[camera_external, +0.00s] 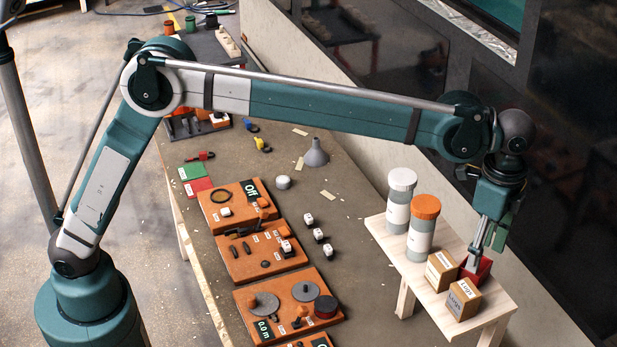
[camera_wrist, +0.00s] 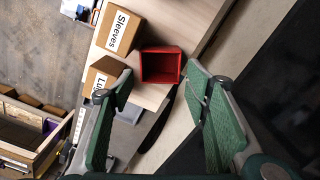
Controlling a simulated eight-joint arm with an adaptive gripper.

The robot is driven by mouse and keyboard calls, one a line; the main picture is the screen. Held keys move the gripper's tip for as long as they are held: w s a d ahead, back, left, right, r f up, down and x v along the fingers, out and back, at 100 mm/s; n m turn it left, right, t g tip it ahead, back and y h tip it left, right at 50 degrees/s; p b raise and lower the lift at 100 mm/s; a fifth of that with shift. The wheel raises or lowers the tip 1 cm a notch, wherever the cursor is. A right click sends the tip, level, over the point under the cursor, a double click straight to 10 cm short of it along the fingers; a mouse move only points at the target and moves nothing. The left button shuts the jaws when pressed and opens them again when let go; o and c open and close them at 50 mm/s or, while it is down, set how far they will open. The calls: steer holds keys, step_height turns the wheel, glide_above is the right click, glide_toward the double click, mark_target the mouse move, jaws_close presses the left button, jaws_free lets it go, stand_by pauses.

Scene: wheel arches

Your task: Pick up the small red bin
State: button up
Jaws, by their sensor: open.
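The small red bin (camera_wrist: 161,66) is an open-topped square box on the light wooden shelf. In the wrist view it lies ahead of my gripper, a little above the gap between the fingertips. In the external view the red bin (camera_external: 479,270) shows partly behind my gripper and the cardboard boxes. My gripper (camera_wrist: 158,88) is open, with its green-padded fingers spread wide and nothing between them. In the external view my gripper (camera_external: 482,258) points down over the shelf, at or just above the bin. I cannot tell whether a finger touches it.
A box labelled Sleeves (camera_wrist: 119,29) stands beside the bin, with a Lugs box (camera_external: 463,299) close by. White-lidded (camera_external: 398,200) and orange-lidded (camera_external: 423,227) canisters stand farther back on the wooden shelf (camera_external: 497,309). A wall runs along the right side.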

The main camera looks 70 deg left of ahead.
mark_target(486, 264)
steer(key=shift+d+f, duration=0.1)
steer(key=shift+f, duration=2.45)
steer(key=shift+c, duration=0.6)
steer(key=c, duration=0.4)
